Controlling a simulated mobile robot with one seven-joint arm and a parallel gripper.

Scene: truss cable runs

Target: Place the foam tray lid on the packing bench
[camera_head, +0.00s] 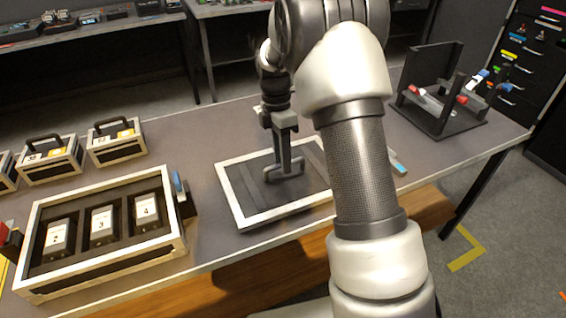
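The foam tray lid (234,197) is a flat dark panel with a pale frame. It lies on the packing bench (209,146), right of the open tray, and appears flat on the bench top. My gripper (285,172) points down at the middle of the lid, at a grey raised part there. The fingers and that part blend together, so I cannot tell whether they are closed on it. My arm hides the lid's right end. The foam tray (60,282) is open, with dark blocks labelled 2, 3 and 4 in its slots.
Small cases with black handles (117,149) stand behind the tray. A blue-tipped clip (181,190) is at the tray's right side. A black fixture (437,122) with red and blue parts stands at the bench's right end. Black drawers (535,60) are beyond.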

